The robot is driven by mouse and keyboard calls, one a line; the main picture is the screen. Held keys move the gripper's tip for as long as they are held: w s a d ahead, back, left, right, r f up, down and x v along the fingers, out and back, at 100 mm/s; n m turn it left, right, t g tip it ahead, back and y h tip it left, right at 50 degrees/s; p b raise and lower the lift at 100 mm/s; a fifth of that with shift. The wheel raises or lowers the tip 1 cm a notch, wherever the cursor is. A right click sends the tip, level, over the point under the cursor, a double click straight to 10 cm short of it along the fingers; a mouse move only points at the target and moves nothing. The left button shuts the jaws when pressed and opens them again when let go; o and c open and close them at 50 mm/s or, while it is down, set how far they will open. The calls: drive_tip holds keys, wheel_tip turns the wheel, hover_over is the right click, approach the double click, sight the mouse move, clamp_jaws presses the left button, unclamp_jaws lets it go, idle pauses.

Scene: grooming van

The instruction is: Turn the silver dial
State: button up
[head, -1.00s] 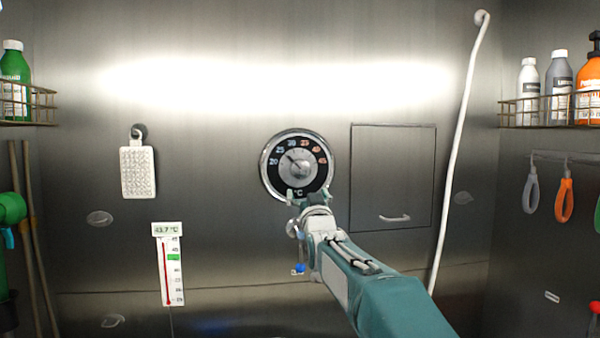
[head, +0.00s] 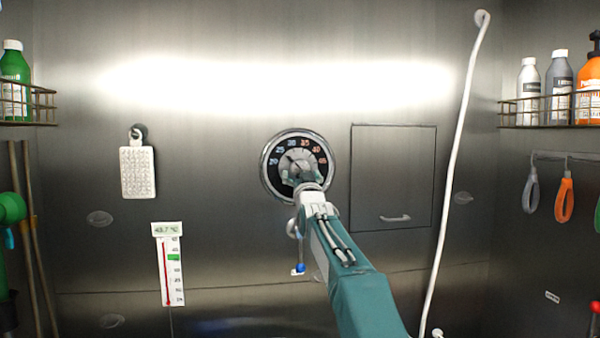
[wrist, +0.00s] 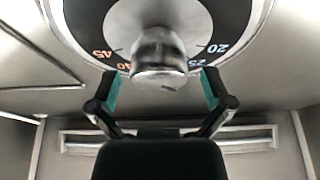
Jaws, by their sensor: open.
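The silver dial (head: 289,160) sits at the centre of a round black face with a chrome rim and numbers around it, on the back wall. In the head view my gripper (head: 296,178) covers the lower part of the dial. In the wrist view the silver dial's knob (wrist: 158,60) stands out from the face at the top middle. My gripper (wrist: 160,88) is open there, with one teal-padded finger on each side, just below the knob. I see no finger touching it. A thermometer panel (head: 173,270) at lower left reads 43.7 °C, with a red column and a green band.
A hatch door (head: 393,165) with a small handle is right of the dial. A white hose (head: 457,150) hangs farther right. A white brush pad (head: 137,172) hangs at left. Wire shelves with bottles are at both sides.

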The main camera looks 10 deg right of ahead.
drive_tip(key=shift+x, duration=0.9)
